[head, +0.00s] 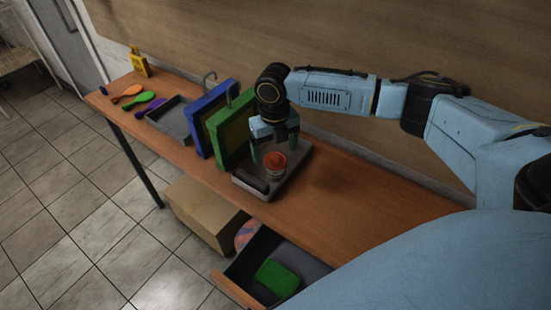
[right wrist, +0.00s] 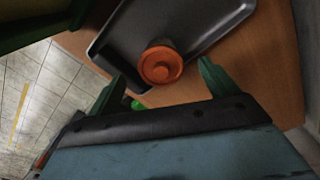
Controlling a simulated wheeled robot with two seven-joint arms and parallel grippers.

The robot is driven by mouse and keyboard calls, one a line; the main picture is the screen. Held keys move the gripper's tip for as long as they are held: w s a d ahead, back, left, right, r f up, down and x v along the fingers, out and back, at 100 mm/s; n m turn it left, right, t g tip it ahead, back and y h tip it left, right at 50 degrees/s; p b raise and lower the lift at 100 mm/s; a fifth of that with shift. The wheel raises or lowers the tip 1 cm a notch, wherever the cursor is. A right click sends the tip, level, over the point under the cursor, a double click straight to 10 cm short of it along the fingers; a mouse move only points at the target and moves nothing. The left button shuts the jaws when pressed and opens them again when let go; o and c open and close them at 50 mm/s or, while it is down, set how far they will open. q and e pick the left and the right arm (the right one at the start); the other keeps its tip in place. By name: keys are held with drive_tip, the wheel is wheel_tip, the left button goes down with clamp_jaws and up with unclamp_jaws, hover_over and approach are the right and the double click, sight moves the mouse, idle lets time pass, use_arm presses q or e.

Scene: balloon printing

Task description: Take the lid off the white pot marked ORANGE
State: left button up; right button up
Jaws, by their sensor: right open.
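A small white pot (head: 275,174) stands in a grey metal tray (head: 293,182) on the wooden table. Its orange-red lid (head: 275,160) is on top; the lid shows from above in the right wrist view (right wrist: 161,65), with a round raised middle. I cannot read the pot's marking. My right gripper (head: 274,150) points down over the pot, its green fingers apart and the lid between and just beyond the fingertips in the right wrist view (right wrist: 162,72). It holds nothing. My left gripper is not in view.
A green frame (head: 216,141) and a blue frame (head: 200,127) stand left of the tray. A dark roller-like object (head: 250,182) lies at the tray's front. An open drawer (head: 242,278) holds a green block (head: 277,277).

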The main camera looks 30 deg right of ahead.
drive_tip(key=shift+f, duration=0.9)
drive_tip(key=shift+c, duration=0.4)
drive_tip(key=c, duration=1)
